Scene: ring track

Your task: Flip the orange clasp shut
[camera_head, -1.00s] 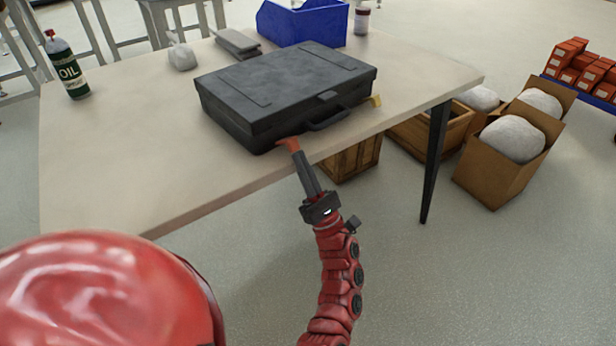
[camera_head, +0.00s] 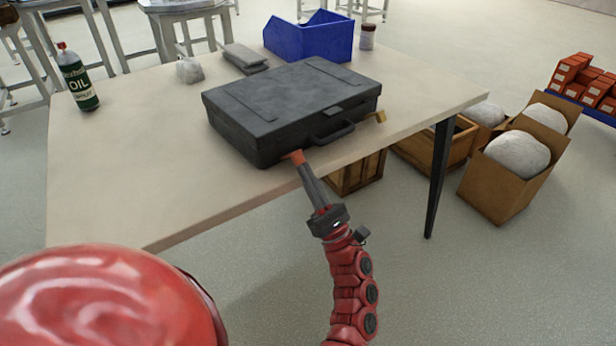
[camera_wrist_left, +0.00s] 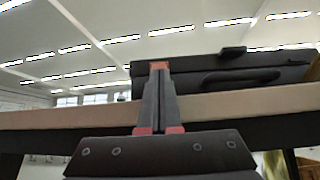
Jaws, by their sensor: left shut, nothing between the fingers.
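The closed black case (camera_head: 290,95) lies on the table, with its handle (camera_head: 332,134) facing me. The orange clasp (camera_head: 294,157) is low on the case's front, left of the handle. My left gripper (camera_head: 301,164) is shut and empty, its fingertips at the clasp, seemingly touching it. In the left wrist view the clasp (camera_wrist_left: 160,65) shows just beyond the fingertips (camera_wrist_left: 160,75), against the case front (camera_wrist_left: 215,82); the fingers partly hide it, so I cannot tell how far it is folded. A yellow clasp (camera_head: 380,117) sticks out right of the handle. My right gripper is not in view.
The table's front edge (camera_head: 200,225) runs just below the gripper. A blue bin (camera_head: 310,38), grey block (camera_head: 245,58) and jar (camera_head: 367,37) stand behind the case. An oil bottle (camera_head: 78,78) stands left.

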